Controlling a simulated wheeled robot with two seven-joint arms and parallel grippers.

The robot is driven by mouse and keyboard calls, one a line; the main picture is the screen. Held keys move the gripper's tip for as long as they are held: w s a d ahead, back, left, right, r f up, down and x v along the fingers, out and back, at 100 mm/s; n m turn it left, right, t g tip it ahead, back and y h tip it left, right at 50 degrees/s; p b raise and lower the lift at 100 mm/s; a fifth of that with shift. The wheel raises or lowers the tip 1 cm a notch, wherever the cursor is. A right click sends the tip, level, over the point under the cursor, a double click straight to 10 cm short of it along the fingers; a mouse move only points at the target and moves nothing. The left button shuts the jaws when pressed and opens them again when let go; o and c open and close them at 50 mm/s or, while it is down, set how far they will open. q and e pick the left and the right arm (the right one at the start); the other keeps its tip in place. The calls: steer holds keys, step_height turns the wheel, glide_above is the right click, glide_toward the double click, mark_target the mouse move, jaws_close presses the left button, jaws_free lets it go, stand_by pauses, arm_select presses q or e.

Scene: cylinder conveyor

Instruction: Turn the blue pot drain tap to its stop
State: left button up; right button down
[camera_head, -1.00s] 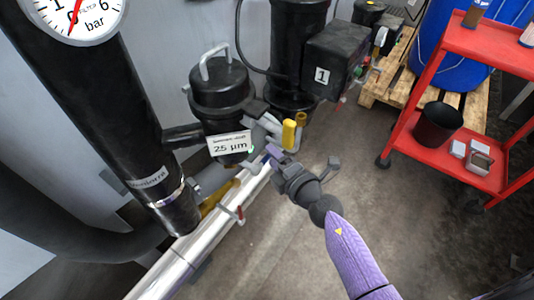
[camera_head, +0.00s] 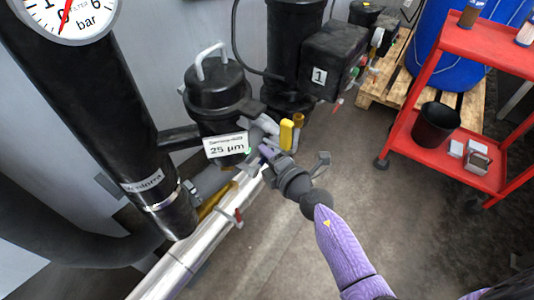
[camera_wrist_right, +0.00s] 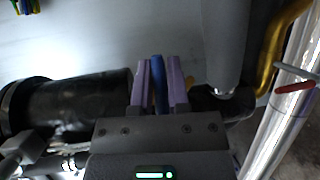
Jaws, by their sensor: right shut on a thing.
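The blue pot drain tap (camera_wrist_right: 158,84) shows in the right wrist view as a narrow blue handle standing between the two purple fingers. My right gripper (camera_wrist_right: 160,86) is shut on it, with a finger on each side. In the head view my right gripper (camera_head: 265,152) reaches in under the black filter pot (camera_head: 216,92) with the 25 µm label. The blue handle cannot be made out there, hidden by the gripper and pot. The tap's body and stop are not clearly visible. My left gripper is not in view.
A yellow-handled valve (camera_head: 286,134) sits close above my right gripper. A red lever (camera_head: 238,215) is on the shiny pipe (camera_head: 190,262) below. A thick black pipe (camera_head: 95,110) with a gauge stands at left. A red cart (camera_head: 455,165) is at right, with open floor between.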

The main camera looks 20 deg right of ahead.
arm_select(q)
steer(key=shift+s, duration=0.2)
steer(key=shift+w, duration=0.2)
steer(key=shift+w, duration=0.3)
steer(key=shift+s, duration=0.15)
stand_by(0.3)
